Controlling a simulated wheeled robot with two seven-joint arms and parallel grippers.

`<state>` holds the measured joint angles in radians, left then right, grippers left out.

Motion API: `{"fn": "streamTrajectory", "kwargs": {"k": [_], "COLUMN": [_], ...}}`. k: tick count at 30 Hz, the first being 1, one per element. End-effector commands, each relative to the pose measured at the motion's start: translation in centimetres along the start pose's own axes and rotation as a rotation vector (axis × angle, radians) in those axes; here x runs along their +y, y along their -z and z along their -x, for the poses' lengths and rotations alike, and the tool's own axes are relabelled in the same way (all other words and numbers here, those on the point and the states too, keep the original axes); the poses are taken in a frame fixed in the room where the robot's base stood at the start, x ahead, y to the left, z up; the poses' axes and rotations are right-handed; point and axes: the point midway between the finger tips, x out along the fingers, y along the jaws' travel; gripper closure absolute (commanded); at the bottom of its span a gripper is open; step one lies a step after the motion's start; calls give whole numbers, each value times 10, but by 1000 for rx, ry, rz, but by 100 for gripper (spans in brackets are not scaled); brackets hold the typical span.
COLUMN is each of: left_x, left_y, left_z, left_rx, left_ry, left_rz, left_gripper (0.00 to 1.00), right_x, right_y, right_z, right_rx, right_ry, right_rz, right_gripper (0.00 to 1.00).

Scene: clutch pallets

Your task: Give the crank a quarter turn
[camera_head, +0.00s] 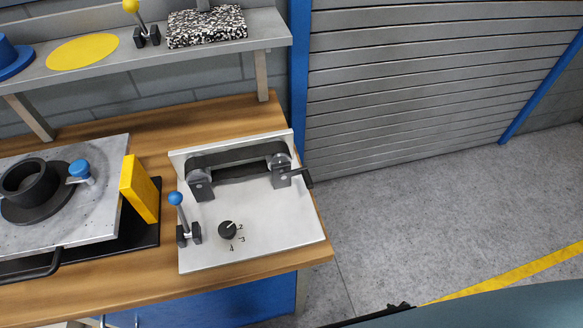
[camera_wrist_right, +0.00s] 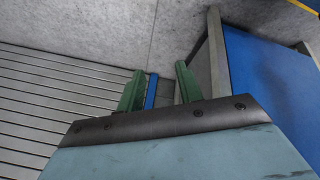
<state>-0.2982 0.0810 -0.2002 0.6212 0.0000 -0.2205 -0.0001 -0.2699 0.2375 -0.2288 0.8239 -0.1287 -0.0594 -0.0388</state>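The crank (camera_head: 305,177) is a short dark handle at the right end of a black belt drive (camera_head: 237,158), standing out past the right edge of a light metal plate (camera_head: 280,229). Nothing touches the crank. My right gripper (camera_wrist_right: 158,88) shows in the right wrist view with its two green fingers apart and nothing between them. In the head view only a teal part of my right arm (camera_head: 500,306) shows at the lower right, well away from the crank. My left gripper is not in view.
The plate on the wooden bench (camera_head: 120,273) also bears a blue-knobbed lever (camera_head: 177,204) and a black dial (camera_head: 227,230) with numbers. A yellow block (camera_head: 139,188) stands to the left. The floor (camera_head: 390,220) right of the bench is clear.

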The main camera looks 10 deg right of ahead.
Motion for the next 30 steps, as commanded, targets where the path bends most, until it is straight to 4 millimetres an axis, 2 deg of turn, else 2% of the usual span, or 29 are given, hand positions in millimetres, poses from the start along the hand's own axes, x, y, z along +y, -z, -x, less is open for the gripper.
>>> {"fn": "streamTrajectory", "kwargs": {"k": [1,2,3,5,6,8,9,12,15,19,23,30], "left_x": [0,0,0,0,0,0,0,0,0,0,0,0], "left_y": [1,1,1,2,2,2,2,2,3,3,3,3], "left_z": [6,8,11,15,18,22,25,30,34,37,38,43], "left_rx": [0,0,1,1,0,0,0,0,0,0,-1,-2], "left_ry": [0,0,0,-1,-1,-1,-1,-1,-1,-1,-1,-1], "left_rz": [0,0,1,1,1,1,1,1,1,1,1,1], "left_gripper": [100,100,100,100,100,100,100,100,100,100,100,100], "right_x": [54,79,109,145,161,174,175,163,144,123,113,90], "right_y": [48,77,117,178,217,270,297,344,364,368,368,389], "right_z": [8,16,30,60,85,127,156,223,275,314,329,320], "right_rx": [134,213,322,489,600,758,854,1063,1216,1335,1382,1391], "right_ry": [-64,-96,-138,-194,-227,-263,-278,-292,-279,-249,-234,-236], "right_rz": [124,202,315,498,632,831,959,1257,1496,1694,1773,1776], "right_gripper": [64,64,64,64,64,64,64,64,64,64,64,64]}}
